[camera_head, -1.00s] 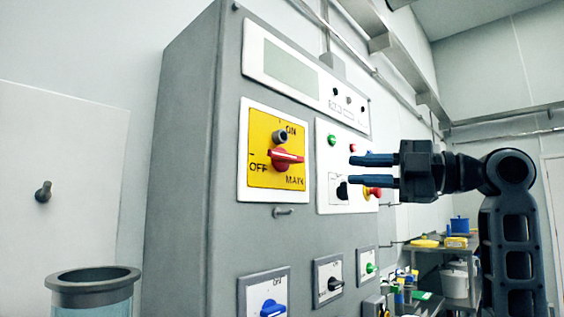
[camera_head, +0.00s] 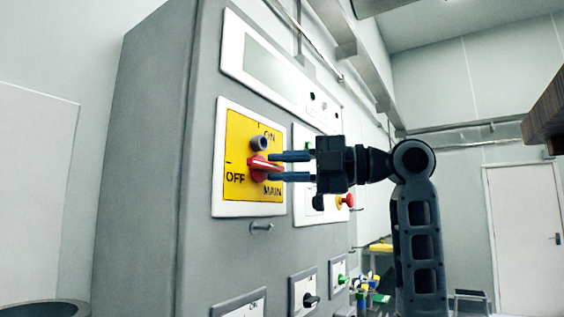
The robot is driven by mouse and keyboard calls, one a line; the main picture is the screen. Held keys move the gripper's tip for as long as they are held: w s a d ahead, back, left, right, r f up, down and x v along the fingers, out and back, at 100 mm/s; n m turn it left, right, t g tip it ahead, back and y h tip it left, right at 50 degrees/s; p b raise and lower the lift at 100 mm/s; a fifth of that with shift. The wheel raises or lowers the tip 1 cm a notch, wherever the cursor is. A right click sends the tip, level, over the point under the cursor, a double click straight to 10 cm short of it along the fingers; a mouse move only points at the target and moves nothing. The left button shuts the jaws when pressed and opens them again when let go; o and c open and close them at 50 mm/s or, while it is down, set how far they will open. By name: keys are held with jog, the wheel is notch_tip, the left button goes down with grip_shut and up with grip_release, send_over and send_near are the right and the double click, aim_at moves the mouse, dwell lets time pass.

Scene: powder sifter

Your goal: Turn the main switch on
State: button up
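The main switch is a red rotary handle (camera_head: 260,168) on a yellow plate (camera_head: 236,190) marked ON at the top, OFF at the left and MAIN at the bottom right. The handle lies roughly horizontal, on the OFF side. A dark round stud (camera_head: 259,143) sits just above it. My gripper (camera_head: 271,167) points left at the handle with its two blue fingers apart, one above the other. The fingertips overlap the handle's right part in the picture, with red showing between them. I cannot tell whether they touch it.
The grey cabinet (camera_head: 150,180) also carries a display panel (camera_head: 264,62) above and smaller switches below, such as a black one (camera_head: 310,299). A red knob (camera_head: 347,200) sits just below my gripper. A small hook (camera_head: 261,227) sticks out under the yellow plate.

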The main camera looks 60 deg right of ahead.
jog(key=shift+w+a, duration=0.1)
jog(key=shift+w, duration=0.05)
grip_shut()
